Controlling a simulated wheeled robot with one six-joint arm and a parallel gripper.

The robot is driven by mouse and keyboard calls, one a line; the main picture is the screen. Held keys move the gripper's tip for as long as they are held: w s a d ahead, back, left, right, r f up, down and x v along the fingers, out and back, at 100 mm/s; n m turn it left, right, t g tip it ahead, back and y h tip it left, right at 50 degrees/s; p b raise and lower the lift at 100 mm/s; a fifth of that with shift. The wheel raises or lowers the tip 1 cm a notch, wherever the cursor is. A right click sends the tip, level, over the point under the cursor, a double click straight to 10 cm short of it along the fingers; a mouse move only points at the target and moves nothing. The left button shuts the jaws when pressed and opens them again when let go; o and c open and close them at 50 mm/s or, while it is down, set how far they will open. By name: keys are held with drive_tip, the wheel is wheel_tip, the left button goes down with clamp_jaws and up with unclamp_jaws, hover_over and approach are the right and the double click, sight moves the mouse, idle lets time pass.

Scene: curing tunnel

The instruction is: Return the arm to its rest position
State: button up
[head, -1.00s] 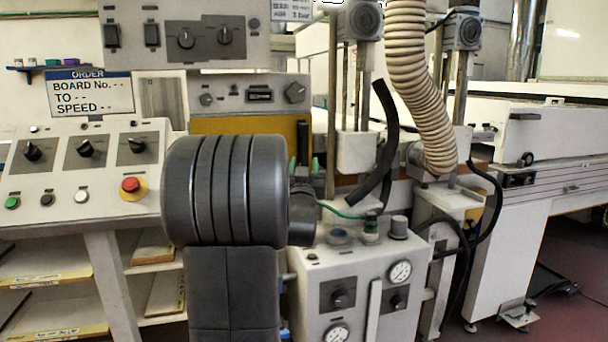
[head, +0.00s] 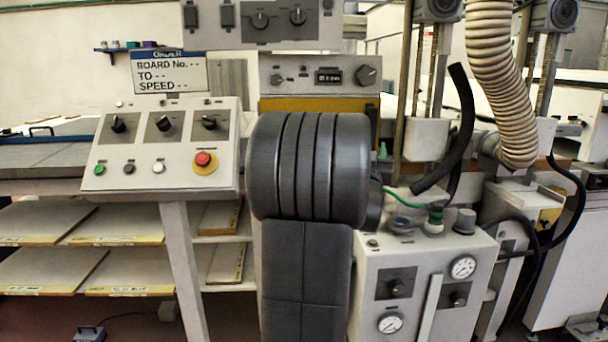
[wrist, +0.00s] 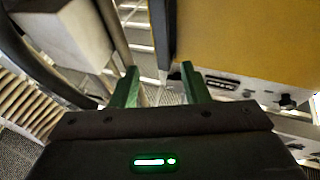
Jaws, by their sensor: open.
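My arm (head: 308,170) stands dark grey in the middle of the head view, folded close in front of the machine. My gripper (wrist: 160,88) shows in the wrist view with two green fingers set apart. Nothing is between the fingers. In the head view the gripper is mostly hidden behind the arm. A yellow panel (wrist: 245,45) lies beyond the fingers at the right in the wrist view, and a ribbed hose (wrist: 28,105) is at the left.
A control panel (head: 165,150) with a red button (head: 203,159) is left of my arm. A gauge cabinet (head: 425,270) stands close on the right. A beige hose (head: 500,80) hangs beyond it. Shelves with boards (head: 90,270) are low at left.

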drive_tip(key=x, duration=0.9)
drive_tip(key=shift+w, duration=0.4)
drive_tip(key=shift+w+r, duration=0.15)
drive_tip(key=shift+r, duration=0.1)
